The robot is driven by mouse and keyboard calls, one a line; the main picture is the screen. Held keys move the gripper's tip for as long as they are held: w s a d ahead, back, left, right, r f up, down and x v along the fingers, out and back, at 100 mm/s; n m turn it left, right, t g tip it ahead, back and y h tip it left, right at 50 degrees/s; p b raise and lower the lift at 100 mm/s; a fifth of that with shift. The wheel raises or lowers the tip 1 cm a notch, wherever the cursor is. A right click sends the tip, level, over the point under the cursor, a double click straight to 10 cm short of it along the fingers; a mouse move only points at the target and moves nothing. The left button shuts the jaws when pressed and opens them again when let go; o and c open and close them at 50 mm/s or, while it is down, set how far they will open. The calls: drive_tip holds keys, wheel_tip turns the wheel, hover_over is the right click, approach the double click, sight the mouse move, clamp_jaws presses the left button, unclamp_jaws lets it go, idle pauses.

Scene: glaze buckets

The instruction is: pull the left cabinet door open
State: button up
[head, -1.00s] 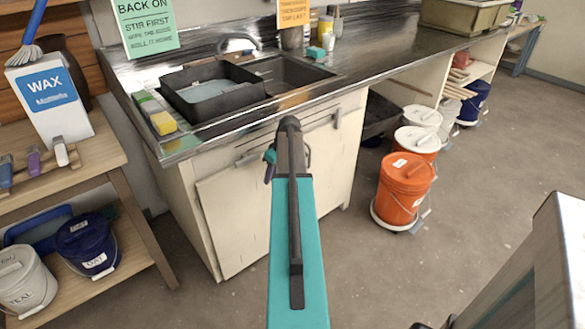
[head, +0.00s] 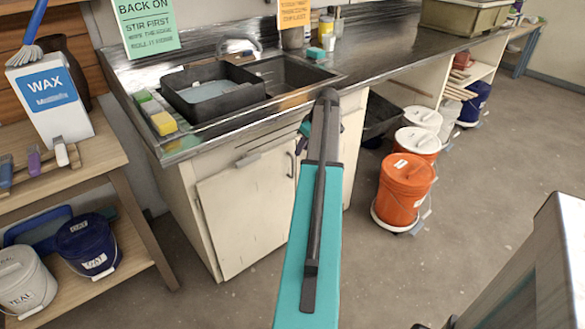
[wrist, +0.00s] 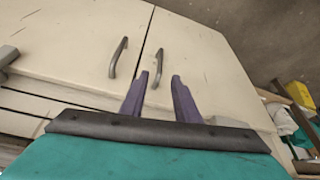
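The left cabinet door (head: 245,215) is cream and shut under the sink counter. Its dark bar handle (head: 291,165) shows near its right edge, just left of my arm. The wrist view seems turned about, with the left door (wrist: 205,50) on the right of the seam. There its handle (wrist: 156,68) appears between the tips of my gripper (wrist: 159,75), whose two purple fingers are apart. I cannot tell whether they reach around it in depth. The other door's handle (wrist: 118,57) is left of the fingers. In the head view my arm mostly hides the gripper.
Above the doors is a drawer front with a grey pull (head: 248,158). The counter edge (head: 245,127) overhangs it. An orange bucket (head: 404,190) stands on the floor to the right, and a wooden shelf (head: 110,172) is at the left. The floor before the door is clear.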

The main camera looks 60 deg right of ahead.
sight(293, 174)
drive_tip(key=x, duration=1.3)
drive_tip(key=shift+f+p, duration=0.25)
drive_tip(key=shift+p, duration=0.1)
drive_tip(key=shift+c, duration=0.5)
clamp_jaws()
drive_tip(key=shift+a, duration=0.15)
